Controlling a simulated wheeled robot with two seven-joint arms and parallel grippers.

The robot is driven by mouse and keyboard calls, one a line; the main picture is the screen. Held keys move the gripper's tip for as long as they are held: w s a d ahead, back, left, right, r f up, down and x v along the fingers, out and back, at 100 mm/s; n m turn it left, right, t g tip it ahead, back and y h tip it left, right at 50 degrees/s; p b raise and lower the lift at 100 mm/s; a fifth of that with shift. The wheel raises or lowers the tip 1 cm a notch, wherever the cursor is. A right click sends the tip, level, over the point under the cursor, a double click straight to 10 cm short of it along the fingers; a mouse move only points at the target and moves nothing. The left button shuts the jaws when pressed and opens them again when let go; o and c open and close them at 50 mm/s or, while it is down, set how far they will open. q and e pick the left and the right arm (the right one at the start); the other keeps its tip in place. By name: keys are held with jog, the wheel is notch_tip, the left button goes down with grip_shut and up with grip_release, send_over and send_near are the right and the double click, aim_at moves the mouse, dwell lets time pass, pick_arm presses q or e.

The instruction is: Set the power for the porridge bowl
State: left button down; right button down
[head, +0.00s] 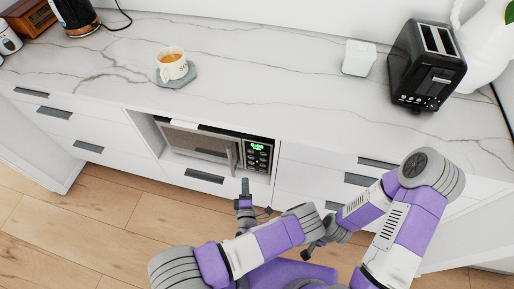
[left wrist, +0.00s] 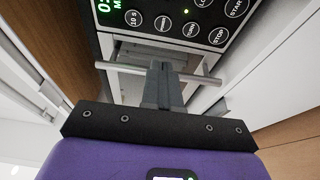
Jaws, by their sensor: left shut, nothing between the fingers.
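The microwave (head: 200,143) sits in a niche of the white cabinet under the counter. Its door appears shut, with a bar handle (head: 232,160) beside the control panel (head: 259,155). The panel's display glows green. In the left wrist view the panel (left wrist: 178,20) shows round buttons, including 10 S, START and STOP; the other labels are hard to read. My left gripper (head: 244,185) is shut and empty, in front of and below the panel. Its closed fingertips (left wrist: 161,68) overlap the bar handle (left wrist: 205,78) in the wrist view; contact is unclear. No porridge bowl is visible.
A cup (head: 172,67) stands on a grey coaster (head: 180,79) on the marble counter. A white container (head: 359,58) and black toaster (head: 425,68) stand at right. My right gripper (head: 312,249) is low, partly hidden by my arms. Cabinet drawers flank the niche.

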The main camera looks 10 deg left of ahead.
pick_arm(q)
jog(key=shift+s+a, duration=0.1)
jog(key=shift+s, duration=2.8)
